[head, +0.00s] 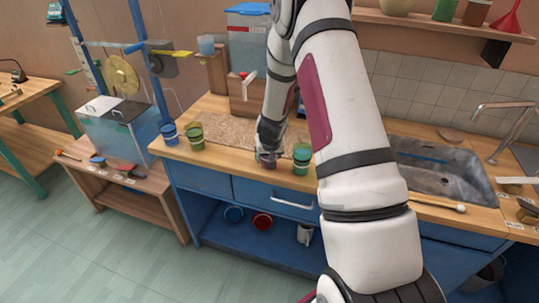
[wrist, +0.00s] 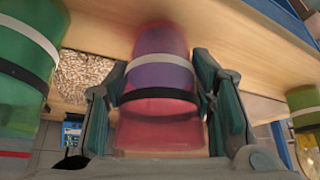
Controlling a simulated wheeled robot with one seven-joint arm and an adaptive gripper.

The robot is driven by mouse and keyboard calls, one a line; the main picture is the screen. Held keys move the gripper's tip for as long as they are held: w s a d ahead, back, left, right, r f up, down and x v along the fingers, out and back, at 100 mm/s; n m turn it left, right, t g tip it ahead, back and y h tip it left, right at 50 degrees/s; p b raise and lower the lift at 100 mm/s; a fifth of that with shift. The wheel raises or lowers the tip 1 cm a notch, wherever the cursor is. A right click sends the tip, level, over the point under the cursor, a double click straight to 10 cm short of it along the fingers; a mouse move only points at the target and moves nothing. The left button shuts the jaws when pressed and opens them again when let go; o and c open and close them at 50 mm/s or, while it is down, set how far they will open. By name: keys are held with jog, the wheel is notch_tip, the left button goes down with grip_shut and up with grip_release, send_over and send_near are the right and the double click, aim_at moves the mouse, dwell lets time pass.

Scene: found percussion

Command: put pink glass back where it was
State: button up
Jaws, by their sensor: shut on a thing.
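In the head view the glass (head: 267,161) shows small and dark below my gripper (head: 268,148), at the counter's front edge. I cannot tell whether its base touches the wood. A green glass (head: 302,158) stands just to its right. The arm hides part of the counter behind.
A blue glass (head: 169,134) and a yellow-green glass (head: 195,138) stand at the left of the wooden counter (head: 228,163). A speckled mat (head: 225,131) lies behind. The sink (head: 445,172) is at right. Bare wood lies between the yellow-green and pink glasses.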

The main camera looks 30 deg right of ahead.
jog(key=o, duration=1.6)
jog(key=shift+f, duration=0.1)
jog(key=shift+c, duration=0.2)
